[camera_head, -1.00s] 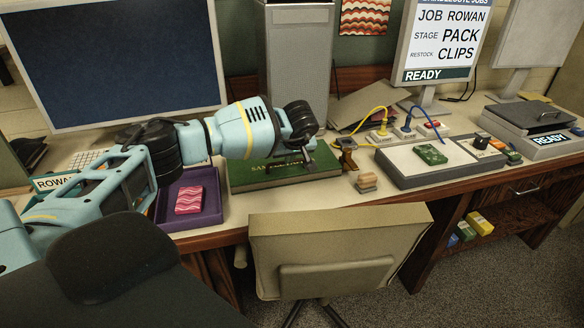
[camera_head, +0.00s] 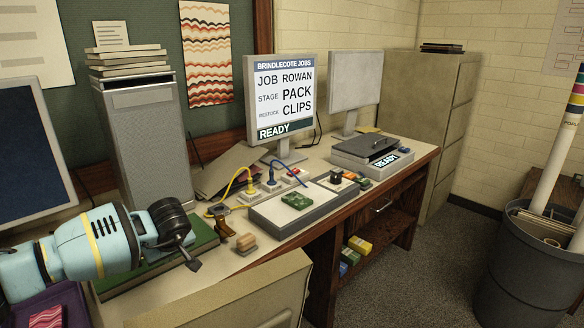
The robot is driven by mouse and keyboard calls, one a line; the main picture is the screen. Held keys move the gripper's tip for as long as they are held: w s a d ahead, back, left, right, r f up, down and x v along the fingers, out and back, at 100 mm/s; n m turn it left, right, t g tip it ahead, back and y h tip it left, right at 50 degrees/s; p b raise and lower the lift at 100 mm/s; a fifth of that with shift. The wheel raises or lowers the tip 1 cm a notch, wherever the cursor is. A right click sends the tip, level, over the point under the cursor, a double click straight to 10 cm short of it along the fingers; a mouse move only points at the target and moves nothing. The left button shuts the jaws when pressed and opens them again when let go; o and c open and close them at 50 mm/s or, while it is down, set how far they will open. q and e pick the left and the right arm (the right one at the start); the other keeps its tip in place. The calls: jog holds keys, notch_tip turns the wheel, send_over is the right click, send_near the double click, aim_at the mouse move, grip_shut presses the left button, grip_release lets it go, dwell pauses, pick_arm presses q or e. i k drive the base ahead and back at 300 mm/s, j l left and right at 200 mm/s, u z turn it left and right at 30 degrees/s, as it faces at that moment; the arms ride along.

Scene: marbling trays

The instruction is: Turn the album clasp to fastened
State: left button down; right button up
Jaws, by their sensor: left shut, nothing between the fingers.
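The album (camera_head: 122,290) is a dark green book lying flat on the desk at the lower left, partly covered by my left arm. My left gripper (camera_head: 192,262) is shut and empty, at the album's right front part. I cannot tell whether its fingertips touch the album. I cannot make out the clasp; the black wrist and fingers may hide it. My right gripper is out of view.
A wooden block (camera_head: 246,243) and a brass-coloured tool (camera_head: 218,211) stand right of the album. Beyond are a grey tray (camera_head: 268,220) with a green item and cables. A chair back (camera_head: 240,298) stands in front. A bin (camera_head: 520,285) is at far right.

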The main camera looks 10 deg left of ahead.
aim_at(220, 221)
jog(key=k+j, duration=0.8)
jog(key=j, duration=0.15)
